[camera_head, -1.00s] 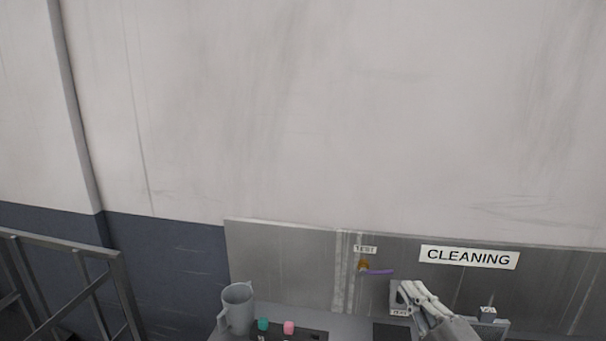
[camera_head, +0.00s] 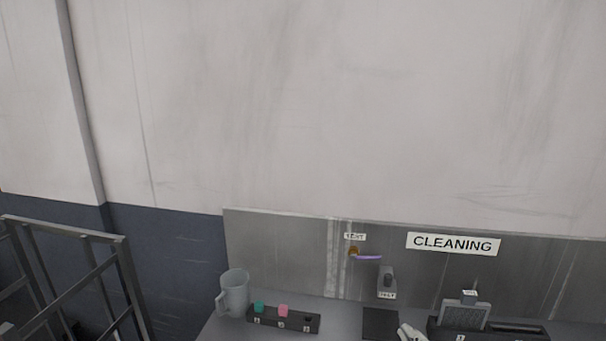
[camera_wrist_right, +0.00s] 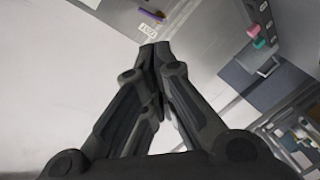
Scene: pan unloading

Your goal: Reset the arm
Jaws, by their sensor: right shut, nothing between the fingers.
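My left gripper is not in view.
A grey mug (camera_head: 236,294) stands left on the bench, beside a black block (camera_head: 302,323) with a green knob (camera_head: 259,307) and a pink knob (camera_head: 283,310). A black holder (camera_head: 521,331) is at the right. A metal frame (camera_head: 122,270) stands at the left. A CLEANING sign (camera_head: 453,244) is on the back panel.

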